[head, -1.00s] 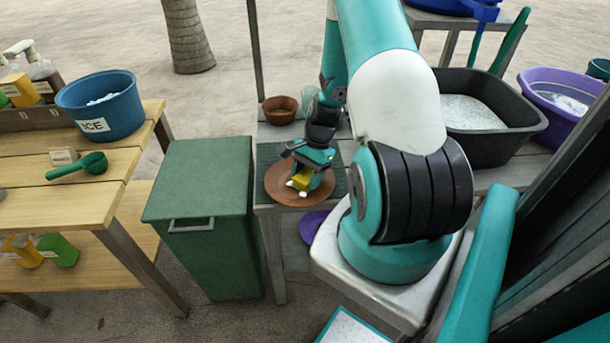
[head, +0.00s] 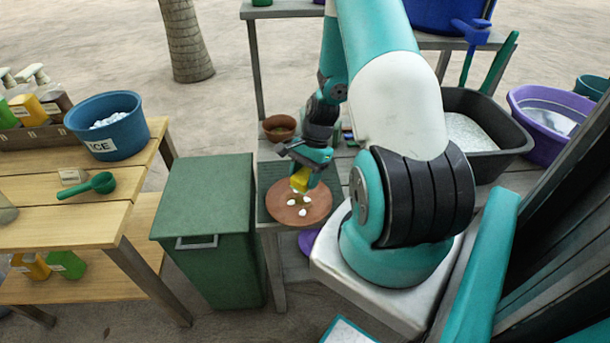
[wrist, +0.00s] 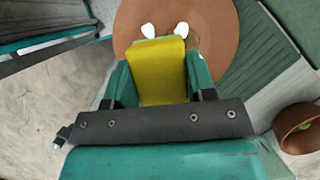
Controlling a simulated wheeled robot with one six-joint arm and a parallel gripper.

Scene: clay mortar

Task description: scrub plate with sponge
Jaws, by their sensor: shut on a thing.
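The brown clay plate (head: 285,210) lies on a dark ribbed mat on the bench, and it fills the top middle of the wrist view (wrist: 232,40). Several white spots (head: 303,212) show on the plate; two white spots also show just beyond the sponge in the wrist view (wrist: 149,31). My gripper (head: 302,179) is shut on the yellow sponge (wrist: 160,72), between its two teal fingers. The sponge is over the plate's far part in the head view (head: 299,183). I cannot tell whether it touches the plate.
A small brown bowl (head: 280,128) stands behind the plate. A green bin (head: 205,205) stands left of the bench. A black basin (head: 480,150) and a purple tub (head: 545,140) are at right. A table with a blue ice bucket (head: 108,140) is at left.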

